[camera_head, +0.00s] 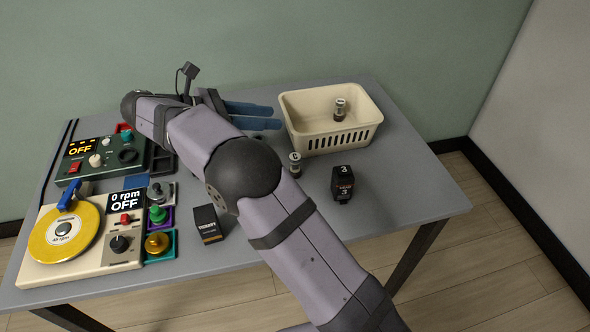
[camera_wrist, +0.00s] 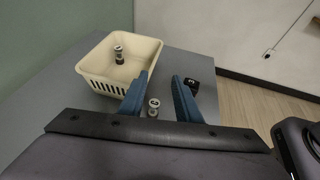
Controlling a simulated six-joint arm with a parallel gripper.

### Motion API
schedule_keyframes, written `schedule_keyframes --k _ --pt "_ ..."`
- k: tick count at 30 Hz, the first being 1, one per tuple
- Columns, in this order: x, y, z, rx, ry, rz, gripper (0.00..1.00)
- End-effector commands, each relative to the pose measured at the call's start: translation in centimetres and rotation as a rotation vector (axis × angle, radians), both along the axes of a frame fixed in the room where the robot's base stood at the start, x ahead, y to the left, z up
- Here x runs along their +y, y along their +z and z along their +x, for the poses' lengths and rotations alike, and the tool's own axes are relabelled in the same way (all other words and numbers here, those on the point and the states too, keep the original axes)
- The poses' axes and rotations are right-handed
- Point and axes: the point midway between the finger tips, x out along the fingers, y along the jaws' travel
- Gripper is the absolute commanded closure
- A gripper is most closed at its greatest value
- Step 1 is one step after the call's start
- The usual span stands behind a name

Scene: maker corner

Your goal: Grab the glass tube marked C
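A small glass tube with a light lid (camera_head: 295,165) stands upright on the table in front of the basket. It also shows in the wrist view (camera_wrist: 153,107), between the lines of my fingers. A second, similar tube (camera_head: 340,109) stands inside the cream basket (camera_head: 357,139); the wrist view shows it too (camera_wrist: 118,55). The lid marks are too small for me to read surely. My gripper (camera_head: 277,117), with blue fingers, is open and empty. It points right towards the basket, behind and left of the table tube.
A black block marked 3 (camera_head: 342,184) stands right of the table tube. A black box (camera_head: 207,223) lies left of my arm. A yellow turntable (camera_head: 64,232), knob blocks and a dark green control unit (camera_head: 98,158) fill the left side. The table's right front is clear.

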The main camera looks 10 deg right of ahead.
Motion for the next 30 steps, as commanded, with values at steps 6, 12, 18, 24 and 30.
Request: schedule_keyframes --k 6,12,18,24,30 --pt "0.1 -5.7 0.0 0.008 0.003 -0.010 0.70" --pt "0.1 -10.8 0.0 0.006 0.002 -0.007 0.70" --pt "0.1 -13.5 0.0 0.002 0.001 -0.004 0.70" --pt "-0.4 -13.8 0.1 0.001 -0.001 -0.003 0.70" --pt "-2.7 -14.6 0.4 0.002 -0.002 -0.004 0.70"
